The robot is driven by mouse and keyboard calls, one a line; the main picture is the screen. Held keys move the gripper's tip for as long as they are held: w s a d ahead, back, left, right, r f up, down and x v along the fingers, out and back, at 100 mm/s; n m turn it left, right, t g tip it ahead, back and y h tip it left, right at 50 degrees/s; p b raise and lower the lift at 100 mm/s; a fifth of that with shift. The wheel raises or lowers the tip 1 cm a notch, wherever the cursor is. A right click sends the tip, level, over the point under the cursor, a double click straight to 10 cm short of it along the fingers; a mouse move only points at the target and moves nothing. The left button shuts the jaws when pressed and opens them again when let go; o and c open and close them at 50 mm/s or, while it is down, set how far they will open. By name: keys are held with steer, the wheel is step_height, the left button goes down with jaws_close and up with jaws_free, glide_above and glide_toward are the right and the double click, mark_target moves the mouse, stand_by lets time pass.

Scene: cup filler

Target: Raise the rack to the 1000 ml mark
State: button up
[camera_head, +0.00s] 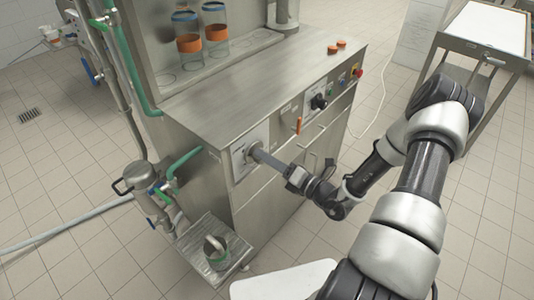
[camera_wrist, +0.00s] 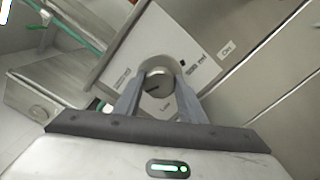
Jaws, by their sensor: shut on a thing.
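My gripper (camera_head: 263,157) reaches the machine's front panel and is shut on a round metal knob (camera_wrist: 158,80). The knob sits on a white label plate (camera_wrist: 185,50) with small print, too small to read surely. Two clear cups with orange bands (camera_head: 188,43) (camera_head: 216,32) stand in the machine's recess. I cannot make out the rack or a 1000 ml mark.
The steel counter (camera_head: 265,80) is mostly bare, with two orange caps (camera_head: 337,47) at its right. A black knob (camera_head: 318,102) and an orange lever (camera_head: 298,125) are farther right on the front. A drip tray (camera_head: 225,238) juts out low left. A trolley (camera_head: 480,35) stands at right.

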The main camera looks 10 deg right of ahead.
steer(key=shift+m+p, duration=0.45)
steer(key=shift+m, duration=0.45)
steer(key=o, duration=1)
steer(key=shift+o, duration=0.2)
steer(key=v, duration=1.7)
steer(key=shift+s+d, duration=0.15)
steer(key=shift+s, duration=0.05)
steer(key=shift+r, duration=0.1)
